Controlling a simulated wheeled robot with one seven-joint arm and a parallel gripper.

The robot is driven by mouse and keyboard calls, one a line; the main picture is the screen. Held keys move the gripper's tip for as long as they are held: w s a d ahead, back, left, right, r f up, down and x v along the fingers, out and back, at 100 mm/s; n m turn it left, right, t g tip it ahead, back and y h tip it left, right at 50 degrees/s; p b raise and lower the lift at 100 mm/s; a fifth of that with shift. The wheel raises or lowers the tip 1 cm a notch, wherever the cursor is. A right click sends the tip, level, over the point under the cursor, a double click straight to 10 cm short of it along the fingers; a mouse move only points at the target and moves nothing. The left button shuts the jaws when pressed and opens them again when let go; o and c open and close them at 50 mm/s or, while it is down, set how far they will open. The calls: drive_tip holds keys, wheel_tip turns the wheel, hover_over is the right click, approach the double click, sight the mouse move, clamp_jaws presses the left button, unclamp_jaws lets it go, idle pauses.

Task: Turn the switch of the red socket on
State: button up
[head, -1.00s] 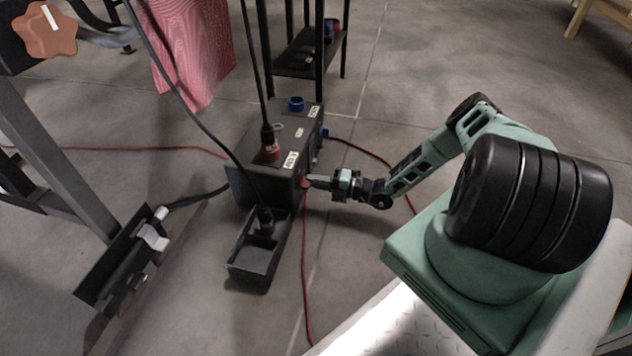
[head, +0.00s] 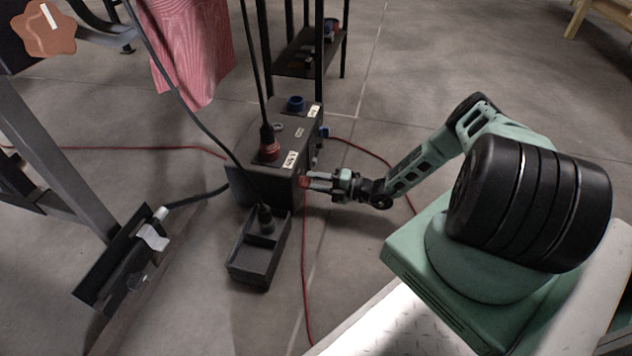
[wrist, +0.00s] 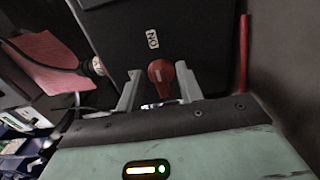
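A dark box (head: 257,187) stands on the floor. The red socket (head: 269,149) is on its top, with a black plug and cable in it. A red rotary switch (head: 304,182) is on the box's right side. My gripper (head: 311,181) reaches it from the right. In the wrist view the switch (wrist: 160,71) lies between the two fingers of my gripper (wrist: 158,75), which are apart, with a gap visible on the left side. An ON label (wrist: 152,39) is on the panel above the switch. Whether a finger touches it I cannot tell.
A black tray (head: 238,268) with a plug in it sits in front of the box. A blue socket (head: 296,103) is at the box's back. Red cables (head: 306,270) run along the floor. A black shelf stand (head: 283,72) is behind.

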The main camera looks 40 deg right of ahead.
drive_tip(key=p+v, duration=0.5)
drive_tip(key=v, duration=1.2)
drive_tip(key=shift+s+d, duration=0.15)
